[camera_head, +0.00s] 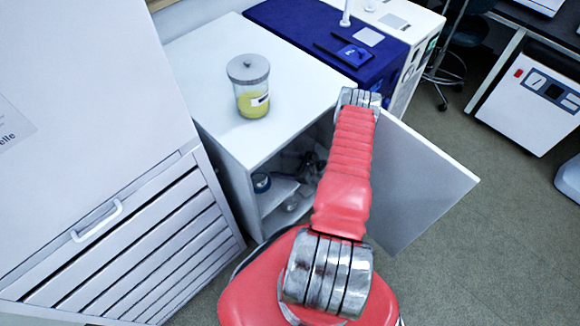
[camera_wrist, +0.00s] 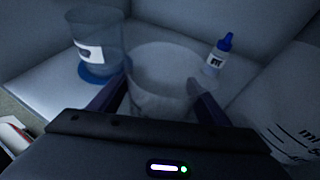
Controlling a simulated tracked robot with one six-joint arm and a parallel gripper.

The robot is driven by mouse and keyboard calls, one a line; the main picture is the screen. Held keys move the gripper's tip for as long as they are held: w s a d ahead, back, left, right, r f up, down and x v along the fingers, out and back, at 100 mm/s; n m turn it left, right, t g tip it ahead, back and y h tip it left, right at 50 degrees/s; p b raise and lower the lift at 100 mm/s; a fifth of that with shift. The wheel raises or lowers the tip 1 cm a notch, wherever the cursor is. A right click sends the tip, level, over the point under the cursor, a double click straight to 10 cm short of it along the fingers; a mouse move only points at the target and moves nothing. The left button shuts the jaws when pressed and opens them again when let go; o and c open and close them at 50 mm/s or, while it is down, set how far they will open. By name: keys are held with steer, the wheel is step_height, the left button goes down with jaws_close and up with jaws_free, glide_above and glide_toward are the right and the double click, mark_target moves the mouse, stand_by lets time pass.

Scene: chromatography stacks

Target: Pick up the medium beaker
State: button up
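In the wrist view a wide, pale, translucent beaker (camera_wrist: 165,68) stands upright straight ahead, inside a dim cabinet. I take it to be the medium beaker, though no size mark shows on it. My gripper (camera_wrist: 158,92) has one finger on each side of this beaker, close to its wall. I cannot tell whether the fingers touch it or leave a small gap. The beaker's lower part is hidden by my gripper body. In the head view my gripper and this beaker cannot be made out behind my arm.
A labelled clear vessel with a blue base (camera_wrist: 95,45) stands left of the beaker. A blue-capped bottle (camera_wrist: 217,56) stands behind right. A graduated vessel (camera_wrist: 292,135) is close at the right. The cabinet's open door (camera_head: 425,185) flanks my arm; a lidded yellow jar (camera_head: 250,88) stands on top.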

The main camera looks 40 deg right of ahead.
steer(key=c, duration=1)
step_height(320, 180, up, 10)
stand_by(0.5)
stand_by(0.5)
